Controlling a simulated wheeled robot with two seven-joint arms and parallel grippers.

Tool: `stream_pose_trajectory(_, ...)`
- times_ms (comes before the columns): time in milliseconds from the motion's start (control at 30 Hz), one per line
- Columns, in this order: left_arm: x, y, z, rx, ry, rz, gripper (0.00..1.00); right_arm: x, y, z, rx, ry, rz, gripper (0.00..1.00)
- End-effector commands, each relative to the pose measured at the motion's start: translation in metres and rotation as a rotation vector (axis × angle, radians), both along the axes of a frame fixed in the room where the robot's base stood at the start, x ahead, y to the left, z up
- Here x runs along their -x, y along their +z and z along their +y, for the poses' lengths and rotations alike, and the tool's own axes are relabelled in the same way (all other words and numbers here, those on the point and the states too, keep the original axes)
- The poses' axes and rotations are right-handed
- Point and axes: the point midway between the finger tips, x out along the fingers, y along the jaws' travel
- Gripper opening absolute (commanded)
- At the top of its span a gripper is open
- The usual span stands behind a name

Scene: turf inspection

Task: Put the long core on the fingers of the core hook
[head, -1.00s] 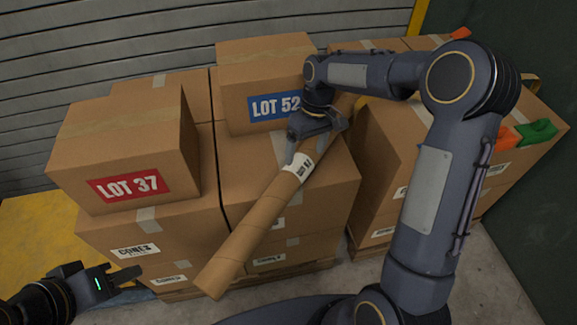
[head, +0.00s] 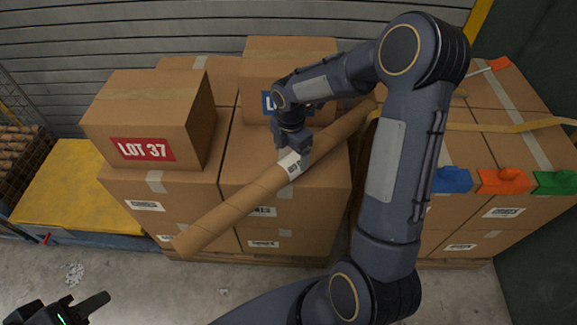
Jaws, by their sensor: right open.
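The long core (head: 235,208) is a brown cardboard tube with a white label. It lies slanted across the box stack, its near end sticking out past the front face and its far end partly behind my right arm. My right gripper (head: 291,154) is over the core at its white label, jaws open; I cannot tell how far they reach around it. My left gripper (head: 88,305) is at the bottom left, partly cut off by the picture edge and apart from the core; its opening is unclear. I cannot make out the core hook.
Box LOT 37 (head: 150,117) and a blue-labelled box (head: 290,62) stand on the stack. At right, boxes carry blue (head: 452,180), orange (head: 503,181) and green (head: 556,182) pieces and a loose yellow strap (head: 500,127).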

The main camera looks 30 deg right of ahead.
Motion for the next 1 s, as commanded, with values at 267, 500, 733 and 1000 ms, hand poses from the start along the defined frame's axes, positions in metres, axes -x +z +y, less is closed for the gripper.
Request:
stream_pose_trajectory(267,0.0,0.003,0.0,0.0,0.0,0.0,0.36,0.004,-0.04,0.0,-0.001,-0.001,0.005,0.84)
stream_pose_trajectory(500,0.0,0.003,0.0,0.0,0.0,0.0,0.36,0.003,-0.054,-0.001,-0.001,-0.004,0.0,0.84)
stream_pose_trajectory(733,0.0,0.003,0.0,0.0,0.0,0.0,0.36,0.003,-0.053,-0.001,-0.001,-0.004,0.0,0.73)
stream_pose_trajectory(1000,0.0,0.003,0.0,0.0,0.0,0.0,0.36,0.003,-0.053,-0.001,-0.001,-0.004,0.001,0.37)
